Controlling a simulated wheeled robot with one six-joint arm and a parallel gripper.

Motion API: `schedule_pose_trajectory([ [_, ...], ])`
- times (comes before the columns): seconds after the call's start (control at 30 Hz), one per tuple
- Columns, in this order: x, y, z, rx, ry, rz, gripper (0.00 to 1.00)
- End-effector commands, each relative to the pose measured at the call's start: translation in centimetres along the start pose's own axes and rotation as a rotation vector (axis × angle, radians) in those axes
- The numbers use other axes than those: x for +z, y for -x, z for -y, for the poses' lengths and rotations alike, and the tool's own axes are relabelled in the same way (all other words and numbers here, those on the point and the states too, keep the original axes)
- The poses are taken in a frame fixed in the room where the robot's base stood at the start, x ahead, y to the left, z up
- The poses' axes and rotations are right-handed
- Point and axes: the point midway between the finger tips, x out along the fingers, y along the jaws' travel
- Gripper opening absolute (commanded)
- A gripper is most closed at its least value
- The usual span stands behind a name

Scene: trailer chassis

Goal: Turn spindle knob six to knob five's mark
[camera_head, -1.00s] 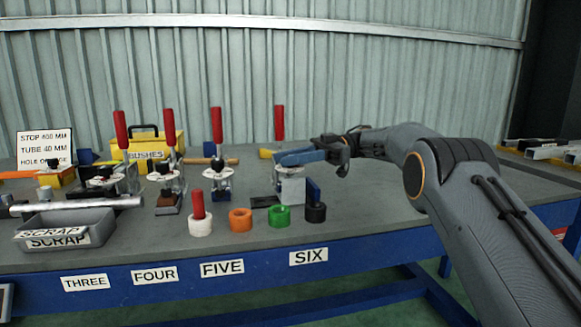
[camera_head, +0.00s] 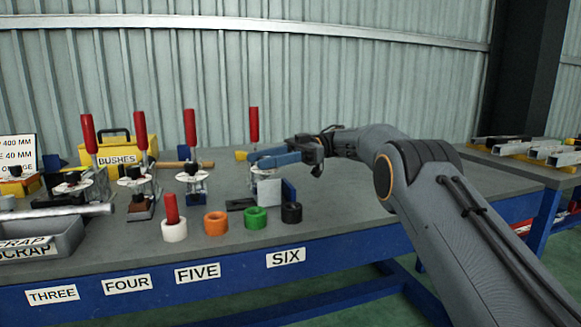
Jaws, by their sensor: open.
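Station six stands behind the SIX label (camera_head: 286,258), with a red upright handle (camera_head: 254,124) and a pale block (camera_head: 269,191). Its spindle knob is hidden behind my gripper. My gripper (camera_head: 262,162) is open, its blue fingers reaching left across the top of station six. I cannot tell whether the fingers touch the knob. Knob five (camera_head: 192,169) is a black knob above a white disc, behind the FIVE label (camera_head: 198,272), beside its red handle (camera_head: 190,127). The mark on its disc is too small to read.
White, orange (camera_head: 216,223), green (camera_head: 255,217) and black (camera_head: 291,212) rings stand along the bench front. A red handle stands in the white ring (camera_head: 174,230). A grey SCRAP bin (camera_head: 40,238) is at left. A yellow BUSHES box (camera_head: 118,150) is behind.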

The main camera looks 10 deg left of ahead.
Motion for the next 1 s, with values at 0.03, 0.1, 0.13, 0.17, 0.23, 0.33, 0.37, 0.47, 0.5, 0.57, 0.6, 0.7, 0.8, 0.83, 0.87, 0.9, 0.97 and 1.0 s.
schedule_pose_trajectory([
  [0.03,0.01,0.01,0.0,0.0,0.0,0.0,0.43],
  [0.1,0.01,0.01,0.0,0.001,0.0,0.0,0.43],
  [0.13,-0.01,0.02,0.0,0.002,0.0,0.0,0.43],
  [0.17,-0.04,0.02,0.0,0.004,-0.001,0.0,0.43],
  [0.23,-0.13,0.02,0.02,0.012,-0.002,-0.001,0.43],
  [0.33,-0.33,0.02,0.09,0.033,-0.003,-0.002,0.43],
  [0.37,-0.38,0.02,0.09,0.042,-0.005,-0.002,0.43],
  [0.47,-0.45,0.02,0.11,0.078,-0.008,-0.004,0.43],
  [0.5,-0.5,0.01,0.14,0.093,-0.008,-0.004,0.43],
  [0.57,-0.53,0.0,0.11,0.118,-0.009,-0.005,0.43],
  [0.6,-0.53,-0.01,0.12,0.133,-0.009,-0.005,0.43],
  [0.7,-0.46,-0.03,0.09,0.174,-0.013,-0.006,0.43],
  [0.8,-0.48,-0.04,0.09,0.216,-0.014,-0.007,0.43],
  [0.83,-0.49,-0.03,0.11,0.228,-0.015,-0.007,0.43],
  [0.87,-0.44,-0.03,0.11,0.241,-0.016,-0.007,0.43],
  [0.9,-0.45,-0.02,0.1,0.258,-0.017,-0.008,0.43],
  [0.97,-0.43,-0.01,0.09,0.286,-0.018,-0.009,0.43],
  [1.0,-0.42,0.0,0.11,0.304,-0.02,-0.01,0.43],
])
